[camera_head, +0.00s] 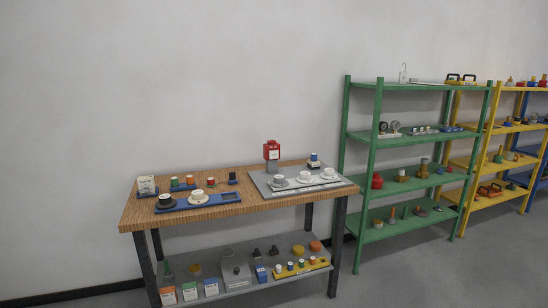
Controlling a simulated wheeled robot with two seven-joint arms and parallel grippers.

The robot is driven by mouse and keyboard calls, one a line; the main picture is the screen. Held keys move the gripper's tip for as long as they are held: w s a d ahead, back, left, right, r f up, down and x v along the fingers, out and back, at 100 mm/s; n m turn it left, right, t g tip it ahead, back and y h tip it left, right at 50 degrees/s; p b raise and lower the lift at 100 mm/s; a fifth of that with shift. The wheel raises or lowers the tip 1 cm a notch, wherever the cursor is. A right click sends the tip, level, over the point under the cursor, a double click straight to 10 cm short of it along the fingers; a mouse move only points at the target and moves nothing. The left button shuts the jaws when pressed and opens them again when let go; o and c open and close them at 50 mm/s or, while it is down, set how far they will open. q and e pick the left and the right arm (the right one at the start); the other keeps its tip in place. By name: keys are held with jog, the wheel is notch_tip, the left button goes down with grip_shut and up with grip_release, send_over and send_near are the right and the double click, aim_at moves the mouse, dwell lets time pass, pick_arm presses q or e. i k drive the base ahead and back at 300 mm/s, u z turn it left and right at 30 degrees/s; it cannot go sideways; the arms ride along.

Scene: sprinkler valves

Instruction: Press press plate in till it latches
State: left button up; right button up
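I cannot tell for sure which thing is the press plate. A wooden-topped workbench (250,205) stands against the wall. At its back a red box-like unit (272,147) stands upright on a grey body. A grey board (325,190) on the right half of the bench carries several round white and grey fittings. A small blue and white part (314,160) stands at the board's back. A blue tray (229,196) on the left half holds a dark and a white round fitting. Neither of my grippers shows.
The bench's lower shelf (228,291) holds boxes, a grey machine-like part and several small parts. A green rack (378,100) stands to the right with fittings and gauges. A yellow rack (496,110) stands beyond it. Grey floor (440,275) is free in front of the racks.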

aim_at(273, 154)
jog(key=u, duration=0.25)
jog(key=i, duration=1.75)
jog(key=u, duration=0.3)
jog(key=i, duration=1.15)
jog(key=z, duration=0.1)
